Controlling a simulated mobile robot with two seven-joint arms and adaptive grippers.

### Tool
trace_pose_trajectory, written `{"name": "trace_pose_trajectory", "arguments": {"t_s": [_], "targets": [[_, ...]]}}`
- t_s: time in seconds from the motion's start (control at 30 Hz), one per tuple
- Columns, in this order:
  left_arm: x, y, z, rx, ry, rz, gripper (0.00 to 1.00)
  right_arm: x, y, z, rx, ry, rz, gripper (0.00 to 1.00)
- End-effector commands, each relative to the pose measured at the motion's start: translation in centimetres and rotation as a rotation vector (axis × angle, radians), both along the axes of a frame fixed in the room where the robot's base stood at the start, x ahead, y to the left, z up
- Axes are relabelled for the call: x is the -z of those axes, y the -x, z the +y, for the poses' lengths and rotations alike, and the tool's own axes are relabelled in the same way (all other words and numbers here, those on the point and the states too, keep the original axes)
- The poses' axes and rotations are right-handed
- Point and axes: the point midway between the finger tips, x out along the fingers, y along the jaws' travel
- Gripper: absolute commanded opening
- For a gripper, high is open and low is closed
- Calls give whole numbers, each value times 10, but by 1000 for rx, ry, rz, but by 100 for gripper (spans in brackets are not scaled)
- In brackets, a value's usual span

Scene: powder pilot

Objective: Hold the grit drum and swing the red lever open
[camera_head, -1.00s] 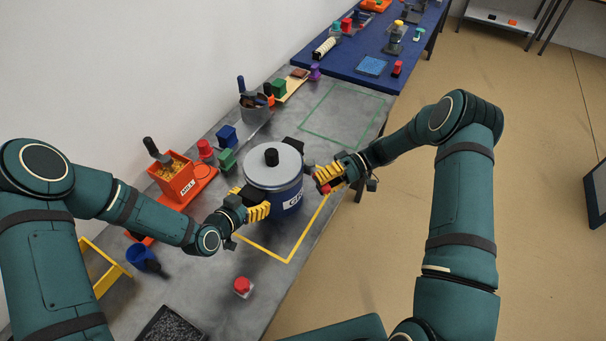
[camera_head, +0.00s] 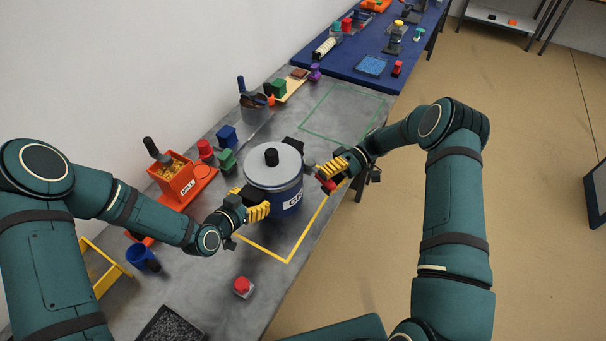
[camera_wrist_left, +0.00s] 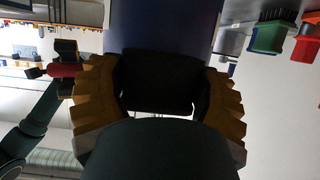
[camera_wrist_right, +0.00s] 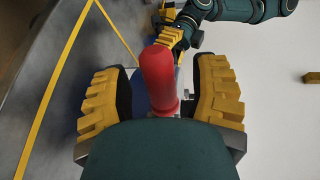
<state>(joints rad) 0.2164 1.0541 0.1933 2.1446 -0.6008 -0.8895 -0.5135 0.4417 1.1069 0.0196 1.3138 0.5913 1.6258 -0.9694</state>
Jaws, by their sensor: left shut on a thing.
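The grit drum (camera_head: 263,205) is a blue cylinder with a grey lid, a black knob and a white label, upright inside the yellow outline. My left gripper (camera_head: 250,207) is shut on the drum's black side handle, which fills the gap between the fingers in the left wrist view (camera_wrist_left: 158,85). The red lever (camera_wrist_right: 159,75) stands between the spread yellow fingers of my right gripper (camera_wrist_right: 160,100), with clear space on both sides. In the head view my right gripper (camera_head: 334,175) is at the drum's right side and partly hides the lever.
A red button (camera_head: 242,286) sits in front of the drum. An orange mill (camera_head: 172,178) and green and blue blocks stand to its left. A green outline (camera_head: 343,110) on the table behind is empty. A blue table (camera_head: 350,50) adjoins at the back.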

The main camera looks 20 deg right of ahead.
Motion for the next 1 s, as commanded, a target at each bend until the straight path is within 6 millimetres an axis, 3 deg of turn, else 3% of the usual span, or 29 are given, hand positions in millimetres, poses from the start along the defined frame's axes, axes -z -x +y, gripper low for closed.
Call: {"name": "trace_pose_trajectory", "arguments": {"t_s": [0.37, 0.8, 1.0], "targets": [[-1, 0, 0, -1, 0, -1, 26, -1, -3, -6, 2, -1, -1, 59], [-1, 0, 0, -1, 1, -2, 26, -15, -30, -74, 2, 0, -3, 59], [-1, 0, 0, -1, 1, -2, 26, -20, -39, -96, 2, -1, -2, 59]]}}
